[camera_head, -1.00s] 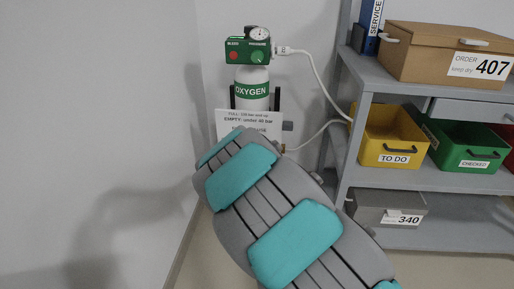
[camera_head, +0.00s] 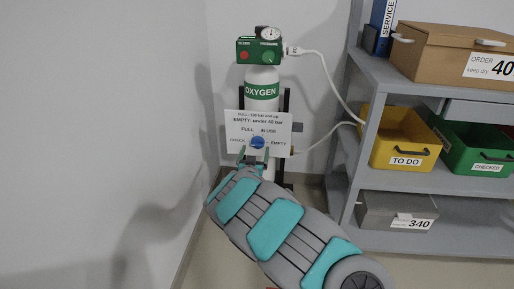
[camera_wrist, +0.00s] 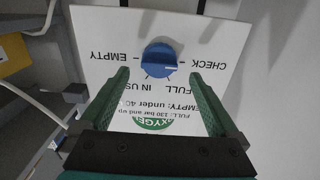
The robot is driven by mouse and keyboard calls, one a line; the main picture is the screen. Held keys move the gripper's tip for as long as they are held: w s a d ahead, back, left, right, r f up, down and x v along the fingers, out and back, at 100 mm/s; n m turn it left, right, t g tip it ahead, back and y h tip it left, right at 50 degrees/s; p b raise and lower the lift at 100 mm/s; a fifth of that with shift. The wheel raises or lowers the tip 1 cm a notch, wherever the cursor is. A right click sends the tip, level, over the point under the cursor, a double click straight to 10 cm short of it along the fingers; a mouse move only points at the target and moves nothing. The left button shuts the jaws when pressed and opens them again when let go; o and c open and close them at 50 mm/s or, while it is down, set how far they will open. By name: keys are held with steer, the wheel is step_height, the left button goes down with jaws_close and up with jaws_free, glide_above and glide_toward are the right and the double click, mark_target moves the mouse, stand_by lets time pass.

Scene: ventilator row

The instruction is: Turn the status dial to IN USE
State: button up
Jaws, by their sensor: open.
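The blue status dial (camera_head: 258,142) sits on a white card (camera_head: 236,120) on the front of the oxygen cylinder (camera_head: 262,78). The card reads CHECK, FULL, IN USE and EMPTY around the dial. In the wrist view the card is upside down, and the dial (camera_wrist: 158,57) shows a white mark that appears to point toward CHECK. My gripper (camera_head: 254,158) is just below the dial in the head view. In the wrist view my gripper (camera_wrist: 160,76) is open and empty, its two green fingers spread wider than the dial, which lies just beyond the fingertips.
A green regulator box (camera_head: 259,50) with a gauge (camera_head: 270,34) tops the cylinder, and a white hose (camera_head: 325,75) runs right. A grey shelf (camera_head: 375,85) holds a yellow TO DO bin (camera_head: 400,145), a green bin (camera_head: 470,150) and boxes. A bare wall (camera_head: 100,120) stands left.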

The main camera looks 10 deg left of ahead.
mark_target(257, 145)
steer(key=shift+w+d+f, duration=0.1)
steer(key=shift+w+d, duration=0.05)
steer(key=shift+w, duration=1.65)
steer(key=c, duration=1.3)
steer(key=shift+c, duration=0.2)
